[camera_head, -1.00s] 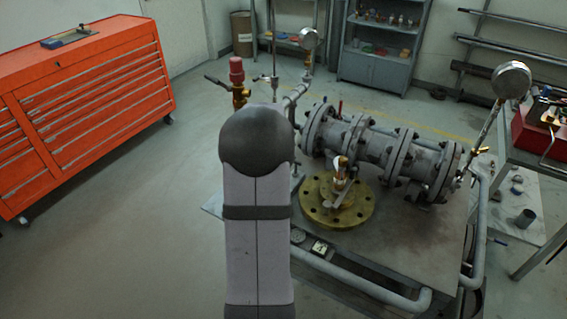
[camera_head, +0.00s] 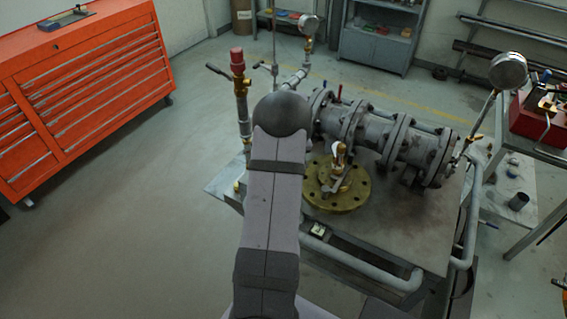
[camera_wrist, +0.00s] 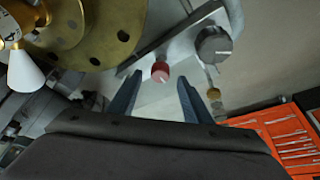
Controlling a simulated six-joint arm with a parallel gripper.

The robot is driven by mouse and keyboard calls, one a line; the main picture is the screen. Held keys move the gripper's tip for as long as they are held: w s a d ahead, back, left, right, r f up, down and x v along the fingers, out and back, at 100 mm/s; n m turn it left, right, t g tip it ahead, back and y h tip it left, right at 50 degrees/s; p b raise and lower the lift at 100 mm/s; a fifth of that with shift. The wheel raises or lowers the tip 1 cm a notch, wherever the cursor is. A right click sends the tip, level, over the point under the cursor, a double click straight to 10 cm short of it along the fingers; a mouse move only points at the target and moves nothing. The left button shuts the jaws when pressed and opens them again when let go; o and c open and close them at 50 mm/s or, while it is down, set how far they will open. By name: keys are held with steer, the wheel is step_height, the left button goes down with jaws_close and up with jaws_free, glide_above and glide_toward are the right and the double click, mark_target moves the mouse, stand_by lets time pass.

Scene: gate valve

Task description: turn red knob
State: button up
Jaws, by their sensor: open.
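In the wrist view a small red knob (camera_wrist: 160,72) shows near the middle, on or above a pale grey surface. My gripper (camera_wrist: 159,84) is open, its two dark blue fingers spread to the left and right of the knob in the picture. No contact shows, and the gap in depth is hard to tell. In the head view my arm hides the gripper. A red-topped brass valve (camera_head: 238,62) stands left of my arm there; I cannot tell whether it is the same red part.
A dark round knob (camera_wrist: 213,44) lies right of the red one. A brass flange (camera_head: 337,199) sits on the work table (camera_head: 405,235), beside a flanged grey pipe (camera_head: 375,133). A pressure gauge (camera_head: 508,70) rises at right. An orange cabinet (camera_head: 90,90) stands left across open floor.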

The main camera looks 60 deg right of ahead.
steer(key=shift+p+x, duration=0.35)
steer(key=shift+x, duration=1.05)
steer(key=c, duration=1.1)
steer(key=shift+o, duration=0.2)
